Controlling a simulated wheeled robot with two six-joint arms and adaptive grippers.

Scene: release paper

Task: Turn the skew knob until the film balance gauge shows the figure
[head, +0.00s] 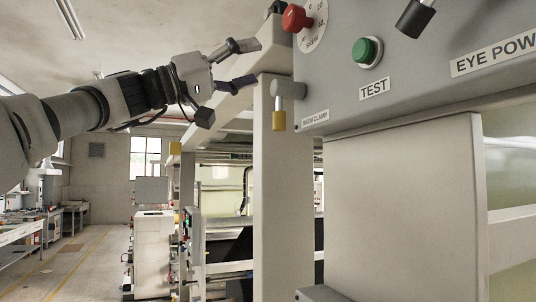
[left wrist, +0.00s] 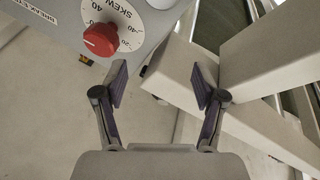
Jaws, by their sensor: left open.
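The red skew knob (head: 296,17) sits on a white dial marked SKEW at the upper left of the grey panel (head: 330,75). In the left wrist view the knob (left wrist: 101,40) is at the upper left, in front of its numbered dial (left wrist: 112,14). My left gripper (head: 257,62) is open and empty, to the left of the knob and a little below it, apart from it. In the left wrist view the open fingers (left wrist: 158,78) point up, with the knob outside them to the left. No gauge can be made out as the film balance gauge. My right gripper is not in view.
A green TEST button (head: 366,52) and a black switch (head: 415,17) near the EYE POWER label are on the panel. Open floor lies at lower left.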

